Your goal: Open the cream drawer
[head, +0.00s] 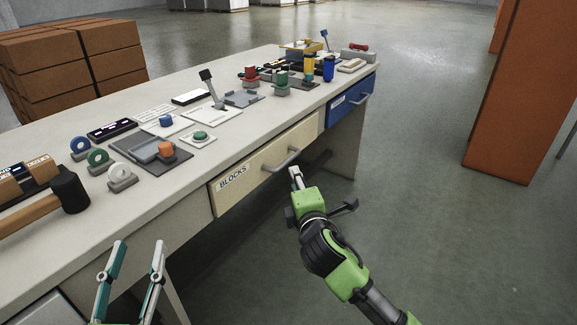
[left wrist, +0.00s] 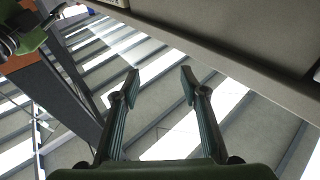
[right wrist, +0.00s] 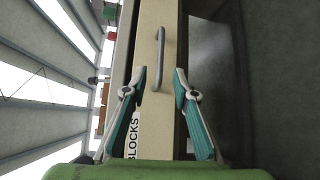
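The cream drawer (head: 250,178), labelled BLOCKS, sits in the front of the long table and looks shut. Its grey bar handle (head: 282,161) also shows in the right wrist view (right wrist: 160,50). My right gripper (head: 296,178) is just in front of the drawer near the handle's right end. In the right wrist view its open fingers (right wrist: 161,82) point at the drawer front, with the handle lined up between the tips. I see no clear contact. My left gripper (head: 138,246) is open and empty beside the table's near part; it also shows in the left wrist view (left wrist: 159,76).
A blue drawer (head: 349,101) with its own handle is to the right of the cream one. The tabletop (head: 240,135) carries a mallet (head: 68,190), rings on stands, a lever and several coloured parts. An orange block (head: 523,90) stands at right. The floor before the drawers is clear.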

